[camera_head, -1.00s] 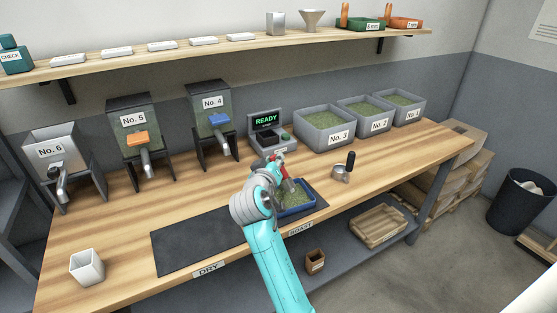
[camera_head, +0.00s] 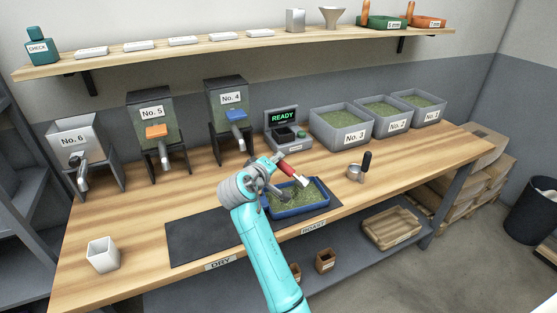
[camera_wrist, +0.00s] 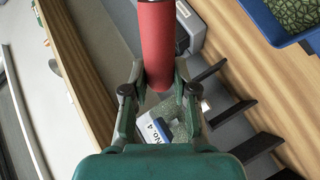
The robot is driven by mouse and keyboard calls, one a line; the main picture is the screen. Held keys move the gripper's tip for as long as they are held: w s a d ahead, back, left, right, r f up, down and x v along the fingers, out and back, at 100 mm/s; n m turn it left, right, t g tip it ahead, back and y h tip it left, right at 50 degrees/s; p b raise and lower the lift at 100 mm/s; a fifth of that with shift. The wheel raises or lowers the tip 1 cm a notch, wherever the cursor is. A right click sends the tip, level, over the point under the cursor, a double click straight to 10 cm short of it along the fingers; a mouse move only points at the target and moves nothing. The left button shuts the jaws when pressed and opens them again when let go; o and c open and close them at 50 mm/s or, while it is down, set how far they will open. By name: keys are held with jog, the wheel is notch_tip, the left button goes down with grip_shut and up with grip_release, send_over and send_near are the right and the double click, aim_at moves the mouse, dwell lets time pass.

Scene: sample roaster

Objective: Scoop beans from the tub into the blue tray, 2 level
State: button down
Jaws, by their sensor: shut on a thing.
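My gripper (camera_head: 268,167) is shut on a red handle (camera_head: 287,169), which also fills the top of the wrist view (camera_wrist: 156,45). The handle ends in a small pale metal part over the blue tray; whether it holds beans cannot be told. The blue tray (camera_head: 268,214) sits on the bench at the ROAST label, with green beans (camera_head: 305,197) in it. My gripper is above its back left edge. Bean tubs No. 3 (camera_head: 352,138), No. 2 (camera_head: 395,126) and No. 1 (camera_head: 428,117) stand at the back right, each with green beans.
A metal cup with a black handle (camera_head: 357,171) stands right of the tray. The READY scale (camera_head: 288,136) is behind it. Dispensers No. 4 (camera_head: 230,115), No. 5 (camera_head: 153,130) and No. 6 (camera_head: 80,155) stand left. A white cup (camera_head: 103,255) is at front left.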

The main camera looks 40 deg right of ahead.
jog(key=shift+w+a+f+n+g+h, duration=0.25)
jog(key=shift+w+f+n+g, duration=0.45)
jog(key=shift+f+n, duration=0.75)
jog(key=shift+w+a+f+n+g+h, duration=0.25)
jog(key=shift+w+f+n+g, duration=0.4)
jog(key=shift+f+n, duration=0.75)
jog(key=shift+w+a+f+n+g+h, duration=0.25)
jog(key=shift+w+f+n+g, duration=0.4)
jog(key=shift+f+n, duration=0.8)
jog(key=shift+s+f+m, duration=0.1)
jog(key=shift+f+m, duration=0.2)
jog(key=shift+r, duration=0.15)
